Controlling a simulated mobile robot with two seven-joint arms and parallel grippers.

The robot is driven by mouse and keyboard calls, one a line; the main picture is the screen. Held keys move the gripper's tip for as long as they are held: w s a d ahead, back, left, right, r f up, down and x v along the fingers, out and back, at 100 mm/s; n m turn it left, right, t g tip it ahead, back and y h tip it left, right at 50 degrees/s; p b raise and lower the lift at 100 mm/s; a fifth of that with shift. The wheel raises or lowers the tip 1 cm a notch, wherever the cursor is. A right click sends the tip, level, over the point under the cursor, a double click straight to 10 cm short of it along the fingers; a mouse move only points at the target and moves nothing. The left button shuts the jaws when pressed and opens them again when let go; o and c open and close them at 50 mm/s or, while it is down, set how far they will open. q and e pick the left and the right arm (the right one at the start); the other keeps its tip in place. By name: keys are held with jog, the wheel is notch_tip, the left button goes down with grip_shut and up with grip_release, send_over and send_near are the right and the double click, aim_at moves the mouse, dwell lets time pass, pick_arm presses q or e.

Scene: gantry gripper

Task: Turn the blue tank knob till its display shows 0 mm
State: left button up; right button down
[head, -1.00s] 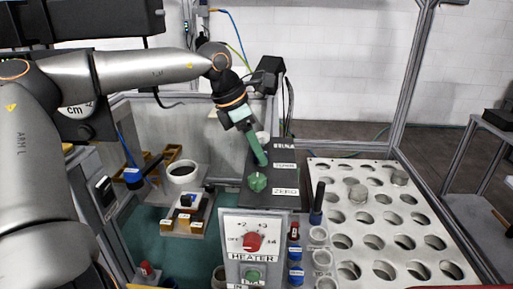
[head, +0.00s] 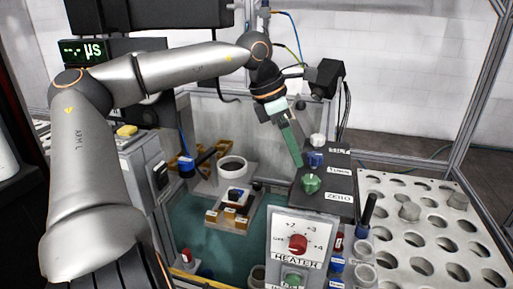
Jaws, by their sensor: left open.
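My left gripper (head: 297,161) reaches down from the upper middle over a black box (head: 336,208). Its green fingers are open, seen edge-on, with nothing visible between them. A blue knob (head: 316,159) stands on the box just right of the fingertips; contact cannot be told. A green knob (head: 311,183) is in front of it and a pale knob (head: 317,140) behind. One box label reads ZERO; no label saying tank is legible. A display (head: 82,50) at upper left shows green dashes and µs; no mm reading is visible. My right gripper is not in view.
A heater panel (head: 282,220) with a red knob (head: 298,243) stands in front of the box. A white plate with several holes (head: 420,228) fills the right. A white ring-shaped cup (head: 233,168) and labelled blocks stand left of the box.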

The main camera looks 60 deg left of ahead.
pick_arm(q)
jog(key=s+a+b, duration=0.3)
jog(key=s+b, duration=0.1)
jog(key=s, duration=0.3)
jog(key=shift+a+b, duration=0.35)
jog(key=shift+a, duration=0.05)
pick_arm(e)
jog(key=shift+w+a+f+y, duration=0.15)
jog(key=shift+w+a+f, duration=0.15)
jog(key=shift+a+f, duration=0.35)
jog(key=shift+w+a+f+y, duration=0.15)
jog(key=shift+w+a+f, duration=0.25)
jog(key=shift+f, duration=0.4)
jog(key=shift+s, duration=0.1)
